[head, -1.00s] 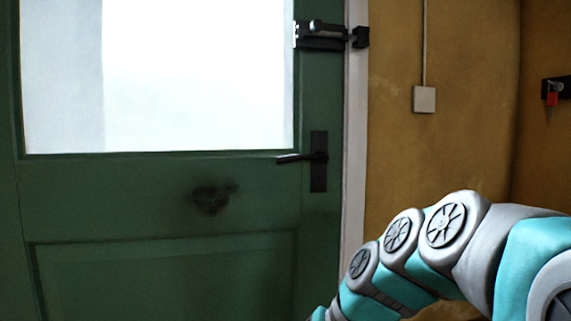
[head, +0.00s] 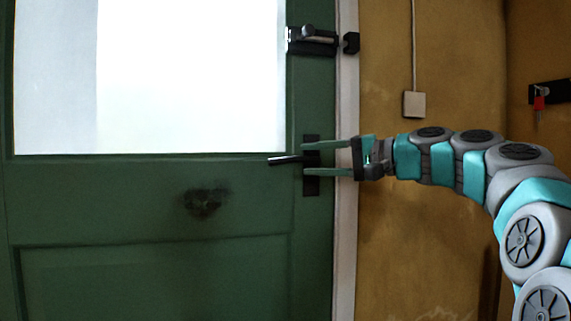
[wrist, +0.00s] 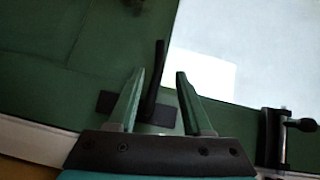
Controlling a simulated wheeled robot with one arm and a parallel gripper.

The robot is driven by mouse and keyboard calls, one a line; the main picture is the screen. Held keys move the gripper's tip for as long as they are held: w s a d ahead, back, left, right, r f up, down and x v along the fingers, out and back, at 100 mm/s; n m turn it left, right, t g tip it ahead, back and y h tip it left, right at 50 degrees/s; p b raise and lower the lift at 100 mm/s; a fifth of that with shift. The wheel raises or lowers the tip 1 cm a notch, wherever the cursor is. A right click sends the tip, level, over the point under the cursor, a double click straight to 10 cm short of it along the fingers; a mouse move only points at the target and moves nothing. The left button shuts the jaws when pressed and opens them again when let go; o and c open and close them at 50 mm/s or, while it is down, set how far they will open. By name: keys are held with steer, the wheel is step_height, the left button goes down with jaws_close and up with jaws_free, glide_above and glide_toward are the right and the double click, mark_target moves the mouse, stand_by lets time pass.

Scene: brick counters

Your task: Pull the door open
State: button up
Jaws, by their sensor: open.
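The green door (head: 150,205) stands shut against its white frame (head: 345,230) in the head view. Its black lever handle (head: 285,160) points left from a dark upright plate (head: 311,190). My gripper (head: 304,159) is open at the handle, one finger above the lever and one below. In the wrist view my gripper (wrist: 160,72) has the lever (wrist: 158,65) showing between its fingers, nearer one finger, with a gap to the other. Whether the fingers touch it I cannot tell.
A black bolt (head: 311,44) sits high on the door, with its catch (head: 350,43) on the frame. A pale switch box (head: 414,105) is on the yellow wall. A red key (head: 539,103) hangs from a dark rack (head: 548,92) at right.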

mark_target(290, 161)
steer(key=x, duration=0.7)
steer(key=shift+a, duration=0.1)
jaws_close()
steer(key=shift+f, duration=0.1)
stand_by(1.2)
